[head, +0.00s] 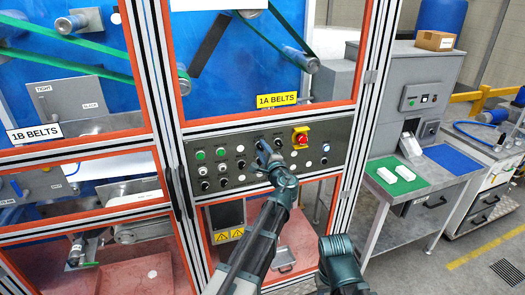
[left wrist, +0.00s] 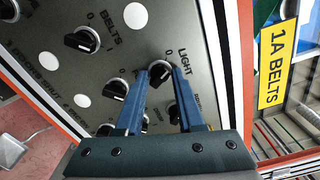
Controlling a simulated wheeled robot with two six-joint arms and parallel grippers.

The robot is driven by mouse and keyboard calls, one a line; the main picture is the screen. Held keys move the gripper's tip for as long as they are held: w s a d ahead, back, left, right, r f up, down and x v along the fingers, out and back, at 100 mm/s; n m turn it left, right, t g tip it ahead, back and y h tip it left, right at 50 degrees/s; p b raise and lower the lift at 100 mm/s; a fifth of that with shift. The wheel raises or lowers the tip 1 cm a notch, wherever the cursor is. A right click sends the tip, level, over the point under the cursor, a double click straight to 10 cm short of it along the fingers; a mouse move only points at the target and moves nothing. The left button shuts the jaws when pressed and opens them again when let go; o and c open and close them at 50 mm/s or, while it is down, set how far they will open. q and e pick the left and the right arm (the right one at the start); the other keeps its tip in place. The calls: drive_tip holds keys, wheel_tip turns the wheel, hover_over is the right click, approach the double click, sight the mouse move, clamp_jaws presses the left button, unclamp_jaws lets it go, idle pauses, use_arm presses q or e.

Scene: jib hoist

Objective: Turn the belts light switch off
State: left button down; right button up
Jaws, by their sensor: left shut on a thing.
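The light switch (left wrist: 162,68) is a small black rotary knob with a light ring, beside the word LIGHT on the grey control panel (left wrist: 60,15). My left gripper (left wrist: 167,70) has its two blue fingers on either side of this knob, shut on it. The fingers hide much of the knob, so its pointer direction cannot be read. In the head view my left gripper (head: 264,148) is at the panel (head: 335,150), below the yellow 1A BELTS sign (head: 277,99). My right arm shows at the bottom, but its gripper is out of view.
A similar knob marked BELTS (left wrist: 82,40) and another knob (left wrist: 116,88) are close by. A red emergency stop (head: 301,138) on yellow is right of my left gripper. A side table with a green mat (head: 385,187) stands at right.

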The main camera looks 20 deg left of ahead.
use_arm(q)
drive_tip(key=shift+n, duration=1.5)
drive_tip(key=c, duration=0.5)
unclamp_jaws()
drive_tip(key=shift+c, duration=0.2)
drive_tip(key=v, duration=1.4)
